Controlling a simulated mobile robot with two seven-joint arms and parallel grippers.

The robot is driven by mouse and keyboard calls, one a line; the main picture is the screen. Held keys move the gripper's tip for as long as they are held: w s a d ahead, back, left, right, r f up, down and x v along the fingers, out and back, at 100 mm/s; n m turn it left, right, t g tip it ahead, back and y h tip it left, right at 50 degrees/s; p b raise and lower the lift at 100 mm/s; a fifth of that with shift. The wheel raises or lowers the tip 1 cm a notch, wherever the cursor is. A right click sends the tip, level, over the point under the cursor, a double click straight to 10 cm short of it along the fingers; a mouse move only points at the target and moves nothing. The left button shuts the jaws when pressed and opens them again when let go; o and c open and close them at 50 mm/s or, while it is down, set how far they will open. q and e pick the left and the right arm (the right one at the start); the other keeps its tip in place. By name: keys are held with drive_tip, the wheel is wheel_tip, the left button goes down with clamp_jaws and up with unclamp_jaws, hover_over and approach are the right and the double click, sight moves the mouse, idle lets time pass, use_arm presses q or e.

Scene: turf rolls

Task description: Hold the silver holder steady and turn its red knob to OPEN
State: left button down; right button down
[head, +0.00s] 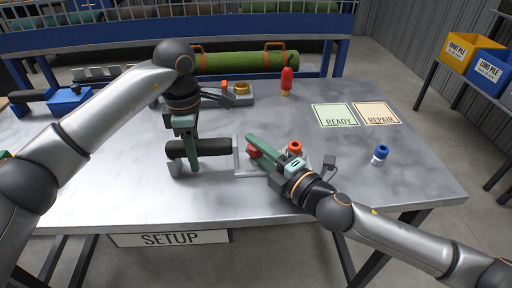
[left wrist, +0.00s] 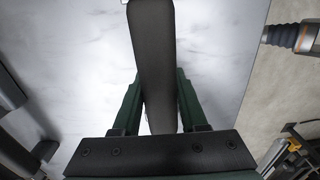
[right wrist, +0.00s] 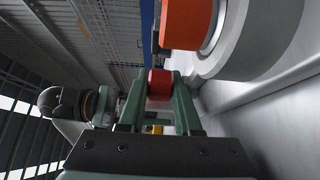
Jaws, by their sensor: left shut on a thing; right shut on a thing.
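The silver holder (head: 238,168) lies on the metal table, with a black handle (head: 212,147) sticking out to the left. My left gripper (head: 184,142) is shut on this handle from above. In the left wrist view the black handle (left wrist: 153,60) runs between the green fingers. The red knob (head: 252,152) is at the holder's middle. My right gripper (head: 256,147) reaches it from the right and is shut on it. In the right wrist view the red knob (right wrist: 160,84) sits between the fingertips. No OPEN mark can be read, so the knob's setting cannot be told.
An orange-red cap (head: 295,148) stands close by my right gripper. A blue-and-white bottle (head: 380,154), a red-and-yellow bottle (head: 287,78), the READY card (head: 336,115) and the REPAIR card (head: 377,113) are on the table. A green roll (head: 240,60) lies behind. The front right is clear.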

drive_tip(key=shift+n+g+y, duration=0.8)
drive_tip(key=shift+y, duration=0.2)
drive_tip(key=c, duration=0.9)
unclamp_jaws()
drive_tip(key=v, duration=1.2)
